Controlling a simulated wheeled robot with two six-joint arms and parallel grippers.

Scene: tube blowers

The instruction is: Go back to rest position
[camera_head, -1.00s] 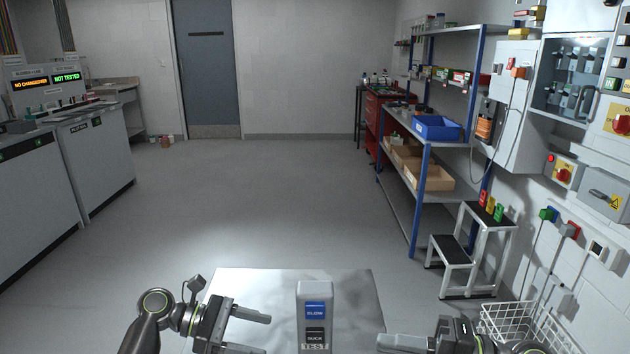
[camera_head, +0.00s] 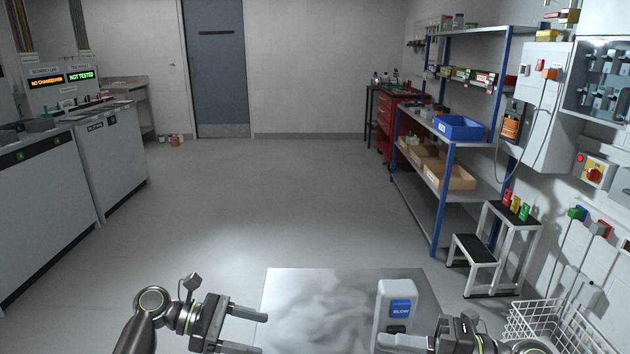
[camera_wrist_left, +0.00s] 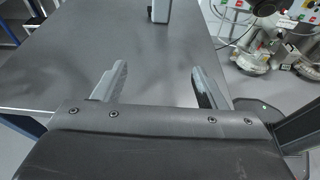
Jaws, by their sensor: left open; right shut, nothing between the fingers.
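My left gripper (camera_head: 250,332) is at the bottom left of the head view, over the left edge of the metal table (camera_head: 315,300). Its two fingers are apart with nothing between them. In the left wrist view the left gripper (camera_wrist_left: 158,85) shows spread, empty fingers over the grey tabletop (camera_wrist_left: 90,55). My right gripper (camera_head: 385,342) is at the bottom right of the head view, shut and empty, in front of the grey device with a blue BLOW button (camera_head: 400,308).
A white wire basket (camera_head: 545,325) and a step stool (camera_head: 490,250) stand on the right. Blue-framed shelves (camera_head: 440,190) line the right wall. Grey cabinets (camera_head: 105,160) stand on the left. The floor (camera_head: 260,200) between them is clear.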

